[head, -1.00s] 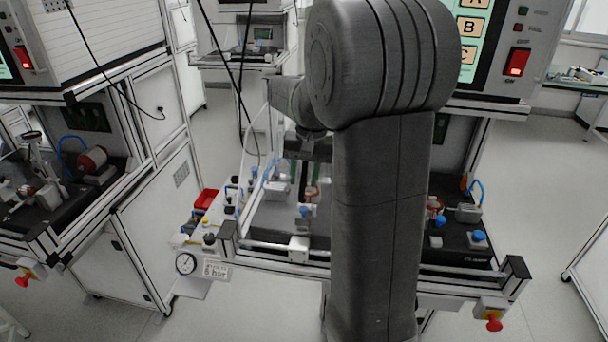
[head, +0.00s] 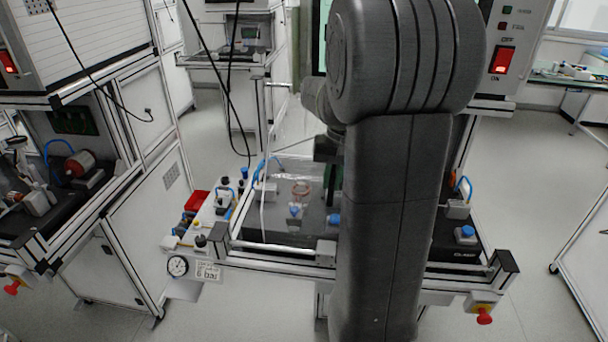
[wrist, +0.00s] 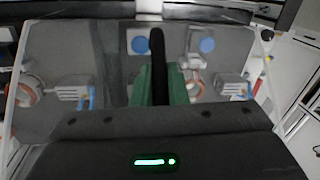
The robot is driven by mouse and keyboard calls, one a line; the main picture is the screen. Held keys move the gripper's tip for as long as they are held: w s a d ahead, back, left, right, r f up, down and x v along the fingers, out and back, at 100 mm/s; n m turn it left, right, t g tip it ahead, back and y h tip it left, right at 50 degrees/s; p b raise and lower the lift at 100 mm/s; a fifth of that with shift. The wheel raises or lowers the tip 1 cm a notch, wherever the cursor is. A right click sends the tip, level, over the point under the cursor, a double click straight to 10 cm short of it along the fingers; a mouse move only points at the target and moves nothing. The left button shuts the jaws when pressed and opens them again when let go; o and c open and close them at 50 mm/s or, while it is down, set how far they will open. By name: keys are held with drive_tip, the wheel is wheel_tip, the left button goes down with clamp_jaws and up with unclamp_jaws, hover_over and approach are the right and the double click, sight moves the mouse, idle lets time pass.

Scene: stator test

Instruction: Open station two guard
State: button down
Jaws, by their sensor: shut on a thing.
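The guard is a clear panel with thin pale edges (wrist: 268,85), spread across the wrist view. A dark upright handle (wrist: 157,45) stands between the green fingers of my gripper (wrist: 160,72), which is shut on it. In the head view my gripper (head: 331,183) shows only as a bit of green beside my arm, over the middle of the station. My arm hides the guard's right part there. Blue buttons (wrist: 207,46) and copper-coloured rings (wrist: 32,88) show through the panel.
A front rail (head: 275,248) carries a grey block (head: 326,252). A pressure gauge (head: 178,266) hangs at the front left corner, and a red stop button (head: 484,316) at the front right. A red bin (head: 196,201) stands at left. Floor is clear at right.

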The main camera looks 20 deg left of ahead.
drive_tip(key=w+d+p, duration=0.1)
drive_tip(key=w+d, duration=0.2)
drive_tip(key=d, duration=0.9)
drive_tip(key=w+d+p, duration=0.2)
drive_tip(key=w+d, duration=0.1)
drive_tip(key=d, duration=1)
drive_tip(key=shift+d, duration=0.2)
drive_tip(key=shift+w+r, duration=0.1)
drive_tip(key=c, duration=1.6)
unclamp_jaws()
drive_tip(key=shift+o, duration=0.8)
drive_tip(key=shift+d, duration=0.2)
drive_tip(key=shift+a, duration=0.1)
wheel_tip(320, 180, up, 14)
drive_tip(key=d+b, duration=0.1)
drive_tip(key=shift+w+d+f, duration=0.2)
drive_tip(key=shift+w+d, duration=0.15)
